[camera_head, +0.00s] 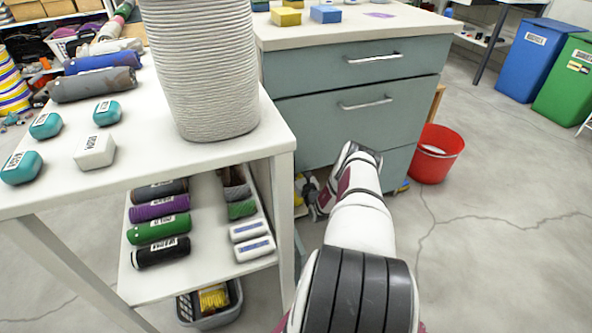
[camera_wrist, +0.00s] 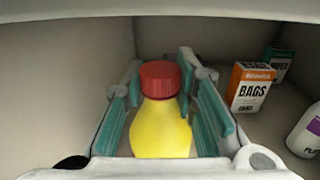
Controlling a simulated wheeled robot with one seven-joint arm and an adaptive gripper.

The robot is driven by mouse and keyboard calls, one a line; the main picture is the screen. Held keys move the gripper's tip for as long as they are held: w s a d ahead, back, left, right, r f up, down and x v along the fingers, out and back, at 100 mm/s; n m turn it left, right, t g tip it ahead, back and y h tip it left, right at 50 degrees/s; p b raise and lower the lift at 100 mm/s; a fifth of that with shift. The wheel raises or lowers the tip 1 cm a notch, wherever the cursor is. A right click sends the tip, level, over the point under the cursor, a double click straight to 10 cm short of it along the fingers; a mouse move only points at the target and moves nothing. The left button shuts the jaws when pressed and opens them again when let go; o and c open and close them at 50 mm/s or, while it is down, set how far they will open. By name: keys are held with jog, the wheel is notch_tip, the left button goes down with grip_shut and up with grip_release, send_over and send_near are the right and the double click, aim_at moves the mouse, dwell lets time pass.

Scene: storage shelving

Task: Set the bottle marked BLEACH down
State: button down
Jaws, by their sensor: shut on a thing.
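A yellow bottle with a red cap (camera_wrist: 160,130) stands upright between the teal-padded fingers of my gripper (camera_wrist: 162,82) in the wrist view. The gripper is shut on it. No label shows on the side facing the camera, so the word BLEACH cannot be read. The bottle is inside a pale, walled compartment. Its base is hidden, and I cannot tell whether it touches the floor of the compartment.
An orange BAGS box (camera_wrist: 250,87), a green box (camera_wrist: 277,65) and a white bottle (camera_wrist: 307,132) stand to the right in the compartment. The white table (camera_head: 262,150), drawer cabinet (camera_head: 350,100) and red bucket (camera_head: 436,153) surround my arm. Open floor lies at right.

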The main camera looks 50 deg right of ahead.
jog(key=c, duration=1.3)
grip_release()
jog(key=shift+f, duration=0.15)
jog(key=shift+s+a+r, duration=0.1)
jog(key=shift+s+r, duration=0.05)
jog(key=shift+r, duration=0.05)
jog(key=p+v, duration=0.4)
jog(key=v, duration=0.7)
jog(key=shift+s+a+p, duration=0.25)
jog(key=shift+s+p, duration=0.05)
jog(key=shift+f, duration=0.15)
